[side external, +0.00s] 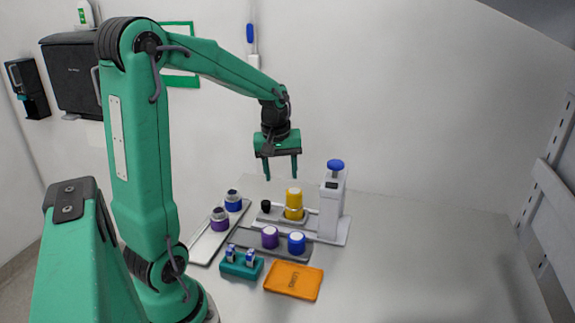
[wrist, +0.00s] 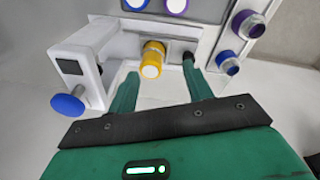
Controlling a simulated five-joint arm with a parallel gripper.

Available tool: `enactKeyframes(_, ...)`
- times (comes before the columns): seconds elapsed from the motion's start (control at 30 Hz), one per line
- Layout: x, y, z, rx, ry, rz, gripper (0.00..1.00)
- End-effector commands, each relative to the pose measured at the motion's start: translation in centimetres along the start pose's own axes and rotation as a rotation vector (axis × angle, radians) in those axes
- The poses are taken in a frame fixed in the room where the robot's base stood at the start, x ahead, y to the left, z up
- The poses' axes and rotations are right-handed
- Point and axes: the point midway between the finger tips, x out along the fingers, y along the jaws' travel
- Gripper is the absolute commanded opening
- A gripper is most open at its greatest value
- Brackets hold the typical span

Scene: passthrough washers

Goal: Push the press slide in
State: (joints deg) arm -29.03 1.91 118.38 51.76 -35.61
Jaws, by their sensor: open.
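The white press (side external: 333,205) stands upright with a blue knob (side external: 336,165) on top; it shows at the left in the wrist view (wrist: 92,50). A light slide (side external: 272,216) lies low on the left side of its column. A yellow cylinder (side external: 294,204) stands upright on it, beside the column, and a small black knob (side external: 266,206) is at its left end. In the wrist view the yellow cylinder (wrist: 153,58) and black knob (wrist: 188,58) appear beyond the fingers. My gripper (side external: 281,177) is open and empty, pointing down above the slide, apart from it.
In front are a grey tray (side external: 238,239) with purple (side external: 269,237) and blue (side external: 296,242) containers, a teal holder (side external: 240,268) with small vials and an orange tray (side external: 293,280). A light tray (side external: 207,246) with two dark-topped jars lies left. The right table is clear.

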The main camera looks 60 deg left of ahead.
Motion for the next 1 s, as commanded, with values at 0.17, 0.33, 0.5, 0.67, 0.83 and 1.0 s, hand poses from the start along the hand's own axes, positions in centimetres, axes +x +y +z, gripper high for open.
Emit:
enactKeyframes(0.17, 3.2, -1.9, -3.5, -0.19, -0.044, -0.047, 0.5)
enactKeyframes(0.33, 5.8, -3.6, -5.9, -0.339, -0.074, -0.082, 0.5)
enactKeyframes(0.5, 7.3, -4.8, -7.2, -0.424, -0.09, -0.101, 0.5)
enactKeyframes(0.67, 7.7, -5.1, -7.5, -0.445, -0.094, -0.105, 0.5)
enactKeyframes(0.83, 7.8, -5.1, -7.5, -0.444, -0.094, -0.105, 0.5)
enactKeyframes(1.0, 8.6, -5.1, -7.3, -0.443, -0.095, -0.106, 0.5)
